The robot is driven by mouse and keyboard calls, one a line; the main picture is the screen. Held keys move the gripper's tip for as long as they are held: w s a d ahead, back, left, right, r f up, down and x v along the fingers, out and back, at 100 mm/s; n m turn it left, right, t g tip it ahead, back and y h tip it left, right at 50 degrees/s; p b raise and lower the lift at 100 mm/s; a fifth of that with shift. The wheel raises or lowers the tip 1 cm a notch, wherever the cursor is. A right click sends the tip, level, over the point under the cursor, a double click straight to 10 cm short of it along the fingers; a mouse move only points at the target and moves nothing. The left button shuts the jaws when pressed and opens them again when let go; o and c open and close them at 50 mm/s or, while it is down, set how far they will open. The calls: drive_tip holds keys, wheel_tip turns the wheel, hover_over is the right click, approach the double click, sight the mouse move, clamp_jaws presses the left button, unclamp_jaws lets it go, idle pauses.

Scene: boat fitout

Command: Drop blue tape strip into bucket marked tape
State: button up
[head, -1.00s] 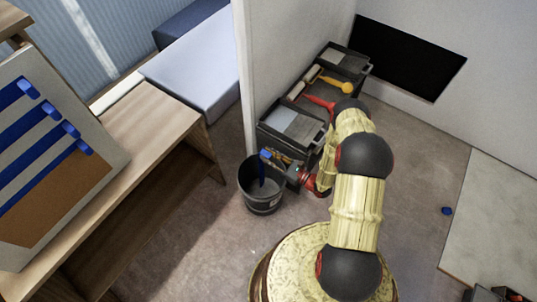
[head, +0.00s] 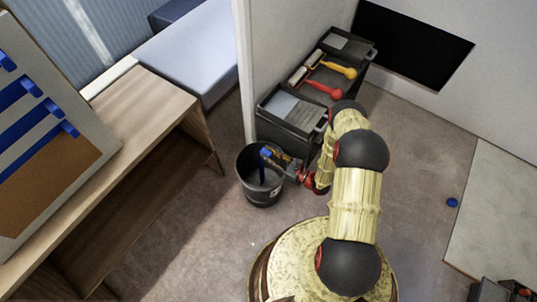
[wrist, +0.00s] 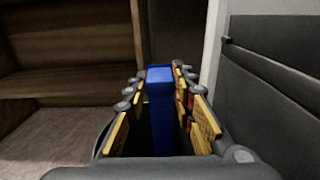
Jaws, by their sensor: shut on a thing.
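A blue tape strip (wrist: 160,110) is held between the two fingers of my gripper (wrist: 160,92) in the wrist view. In the head view my gripper (head: 272,155) is over the dark bucket (head: 247,187), and the blue strip (head: 262,168) hangs down inside the bucket's mouth. The bucket stands on the floor. A small pale mark shows low on its side, but I cannot read it. More blue strips (head: 38,118) lie across a tilted board at the left.
A wooden shelf unit (head: 140,110) stands left of the bucket. Black trays with paint tools (head: 290,115) stand behind it along the wall. A small blue piece (head: 452,202) lies on the floor at the right, where carpet is open.

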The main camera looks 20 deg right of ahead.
drive_tip(key=o, duration=1.1)
drive_tip(key=shift+o, duration=0.7)
drive_tip(key=o, duration=0.6)
drive_tip(key=shift+c, duration=0.2)
drive_tip(key=v, duration=0.7)
drive_tip(key=shift+s, duration=0.2)
drive_tip(key=shift+d, duration=0.15)
wheel_tip(320, 180, up, 5)
drive_tip(key=p, duration=0.3)
